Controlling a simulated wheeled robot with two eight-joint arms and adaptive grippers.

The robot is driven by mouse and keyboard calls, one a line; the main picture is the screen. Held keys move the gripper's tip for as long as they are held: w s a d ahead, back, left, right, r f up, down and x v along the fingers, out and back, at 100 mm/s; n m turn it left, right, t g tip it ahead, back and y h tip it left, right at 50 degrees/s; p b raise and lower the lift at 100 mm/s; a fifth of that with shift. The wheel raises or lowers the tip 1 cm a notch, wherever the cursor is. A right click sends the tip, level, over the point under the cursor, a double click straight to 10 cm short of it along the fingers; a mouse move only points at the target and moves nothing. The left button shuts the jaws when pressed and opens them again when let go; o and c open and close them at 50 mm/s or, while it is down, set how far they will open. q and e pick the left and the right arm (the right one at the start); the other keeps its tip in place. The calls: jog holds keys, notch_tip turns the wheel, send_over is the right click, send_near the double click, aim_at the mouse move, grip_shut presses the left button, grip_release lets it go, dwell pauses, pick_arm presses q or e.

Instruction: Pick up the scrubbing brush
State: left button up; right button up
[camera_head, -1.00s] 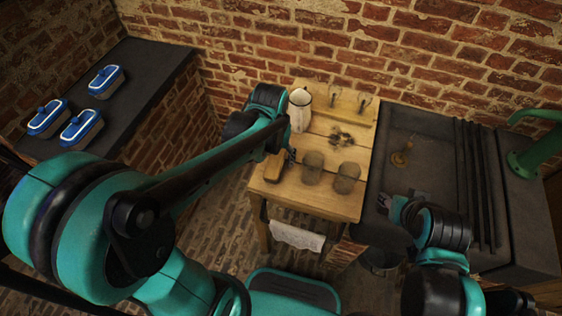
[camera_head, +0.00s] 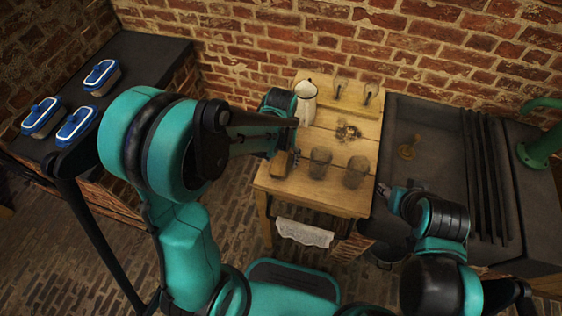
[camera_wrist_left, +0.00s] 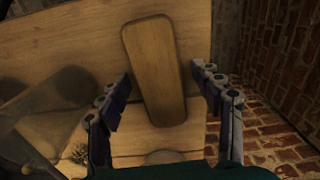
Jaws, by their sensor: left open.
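The scrubbing brush (camera_head: 279,166) is a wooden block at the near left of the wooden table (camera_head: 330,190). In the left wrist view the brush (camera_wrist_left: 155,70) shows its plain, rounded wooden back, slightly tilted in the picture; its bristles are hidden. My left gripper (camera_head: 291,155) is at the brush, with its forearm over the table's left side. In the left wrist view the left gripper (camera_wrist_left: 162,78) is open, with one finger on each side of the brush and gaps between. My right gripper (camera_head: 393,196) hangs near the sink's front left; its jaws are too small to judge.
On the table, a white jug (camera_head: 305,102) stands behind my left gripper. Two glass jars (camera_head: 319,162) (camera_head: 355,171) stand to its right, with a dark pile (camera_head: 347,132) behind. A towel (camera_head: 304,233) hangs in front. Blue-lidded containers (camera_head: 101,76) sit on the left counter.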

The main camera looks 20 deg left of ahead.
aim_at(281, 158)
pick_arm(q)
jog(key=shift+r, duration=0.1)
jog(key=c, duration=1.3)
jog(key=shift+c, duration=0.2)
notch_tip(281, 158, up, 10)
jog(key=p, duration=0.3)
jog(key=shift+p, duration=0.4)
jog(key=o, duration=0.4)
jog(key=shift+c, duration=1)
